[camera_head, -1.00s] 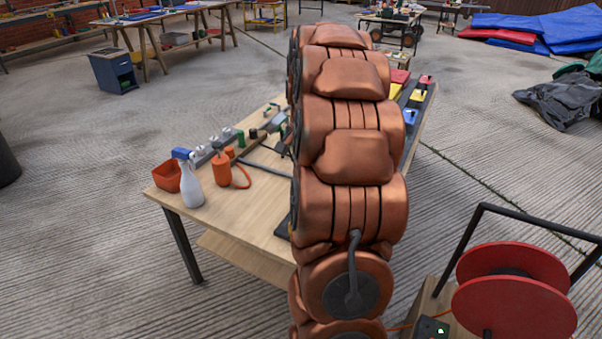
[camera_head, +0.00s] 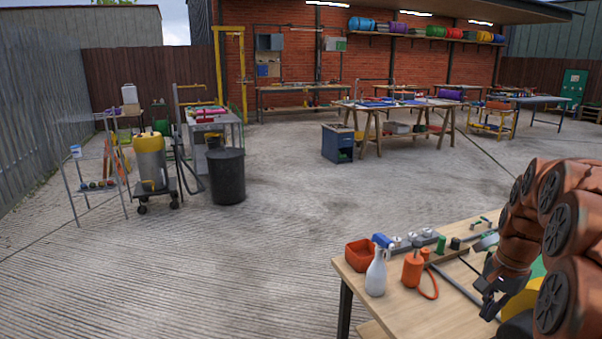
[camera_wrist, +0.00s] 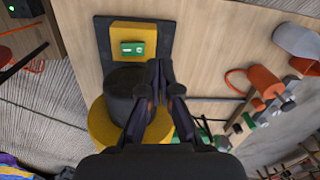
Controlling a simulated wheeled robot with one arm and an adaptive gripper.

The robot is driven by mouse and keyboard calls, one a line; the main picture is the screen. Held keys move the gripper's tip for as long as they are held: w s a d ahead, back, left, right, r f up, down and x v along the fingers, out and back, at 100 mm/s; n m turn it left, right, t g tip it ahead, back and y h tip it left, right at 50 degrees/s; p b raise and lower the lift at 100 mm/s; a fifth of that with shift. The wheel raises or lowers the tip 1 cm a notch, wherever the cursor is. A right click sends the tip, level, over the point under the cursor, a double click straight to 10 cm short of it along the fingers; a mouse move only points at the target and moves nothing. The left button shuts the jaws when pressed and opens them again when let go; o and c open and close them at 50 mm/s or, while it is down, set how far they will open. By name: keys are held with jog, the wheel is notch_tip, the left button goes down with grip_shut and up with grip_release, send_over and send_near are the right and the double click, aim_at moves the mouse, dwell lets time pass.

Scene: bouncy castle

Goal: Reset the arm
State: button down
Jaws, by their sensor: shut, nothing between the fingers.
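My copper-coloured arm reaches in from the right edge in the head view. My gripper (camera_head: 488,296) is at its end, above the right part of the wooden workbench (camera_head: 418,311). In the wrist view my gripper (camera_wrist: 159,92) has its dark fingers together with nothing between them. Below and behind the fingers is a yellow and black device (camera_wrist: 134,36) with a green label. A black round part (camera_wrist: 125,88) and a yellow disc (camera_wrist: 100,125) sit by it, partly hidden by the fingers. I cannot tell whether the fingers touch any of these.
The bench holds an orange bin (camera_head: 359,255), a white spray bottle (camera_head: 376,275) and an orange canister (camera_head: 412,270). A black barrel (camera_head: 226,176) and a yellow-topped machine (camera_head: 150,160) stand at the left. A trestle table (camera_head: 392,107) is farther back. Open concrete floor lies between.

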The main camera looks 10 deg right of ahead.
jog(key=s+a+n+g, duration=0.1)
jog(key=s+a+n, duration=0.25)
jog(key=a, duration=0.55)
jog(key=s+a+n+g, duration=0.1)
jog(key=s+a+n, duration=0.25)
jog(key=a, duration=0.65)
jog(key=s+a+f+n+g, duration=0.1)
jog(key=s+a+f+n, duration=0.15)
jog(key=s+a, duration=0.45)
jog(key=s+a+f+n, duration=0.1)
jog(key=s+a+n, duration=0.25)
jog(key=s, duration=0.65)
jog(key=s+p+v, duration=0.2)
jog(key=p+v, duration=1.1)
jog(key=v, duration=0.1)
jog(key=shift+r+n+t, duration=0.3)
jog(key=shift+r, duration=0.1)
